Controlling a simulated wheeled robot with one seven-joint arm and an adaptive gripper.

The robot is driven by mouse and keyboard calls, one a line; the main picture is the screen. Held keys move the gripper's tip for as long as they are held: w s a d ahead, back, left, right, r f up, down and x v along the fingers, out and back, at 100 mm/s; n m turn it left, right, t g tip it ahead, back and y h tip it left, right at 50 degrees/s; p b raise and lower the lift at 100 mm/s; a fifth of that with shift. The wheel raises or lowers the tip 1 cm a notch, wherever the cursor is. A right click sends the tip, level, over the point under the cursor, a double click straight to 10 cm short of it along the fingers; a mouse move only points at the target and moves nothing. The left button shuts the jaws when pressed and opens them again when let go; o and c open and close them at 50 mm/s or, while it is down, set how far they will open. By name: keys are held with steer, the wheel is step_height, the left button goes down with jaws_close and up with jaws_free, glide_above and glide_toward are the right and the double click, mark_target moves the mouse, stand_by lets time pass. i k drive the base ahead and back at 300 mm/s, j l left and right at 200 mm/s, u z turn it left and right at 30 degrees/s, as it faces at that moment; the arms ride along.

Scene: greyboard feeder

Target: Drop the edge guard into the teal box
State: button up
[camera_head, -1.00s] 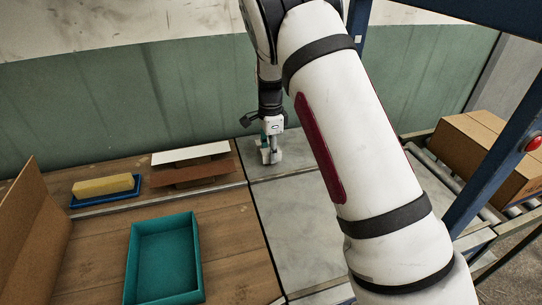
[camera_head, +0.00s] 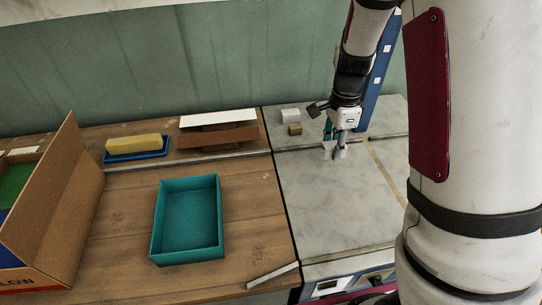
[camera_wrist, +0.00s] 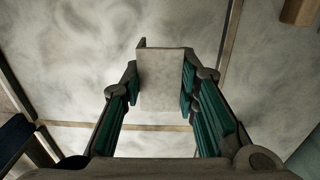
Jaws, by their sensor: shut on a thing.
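The edge guard (camera_wrist: 162,75) is a pale grey angled piece with a raised lip on its left side. It sits between the teal-padded fingers of my gripper (camera_wrist: 158,88) in the wrist view. In the head view my gripper (camera_head: 336,151) points down over the grey panel, shut on the guard, which is small and partly covered there. I cannot tell whether the guard touches the panel. The teal box (camera_head: 158,226) is open-topped and looks empty. It stands on the wooden table, left of and nearer than my gripper.
A yellow block (camera_head: 133,142) in a blue tray (camera_head: 121,159) and a brown-and-white rack (camera_head: 217,138) are behind the box. A cardboard carton (camera_head: 62,215) stands at left.

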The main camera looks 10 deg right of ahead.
mark_target(198, 221)
steer(key=k+j+u, duration=0.1)
steer(key=u, duration=0.65)
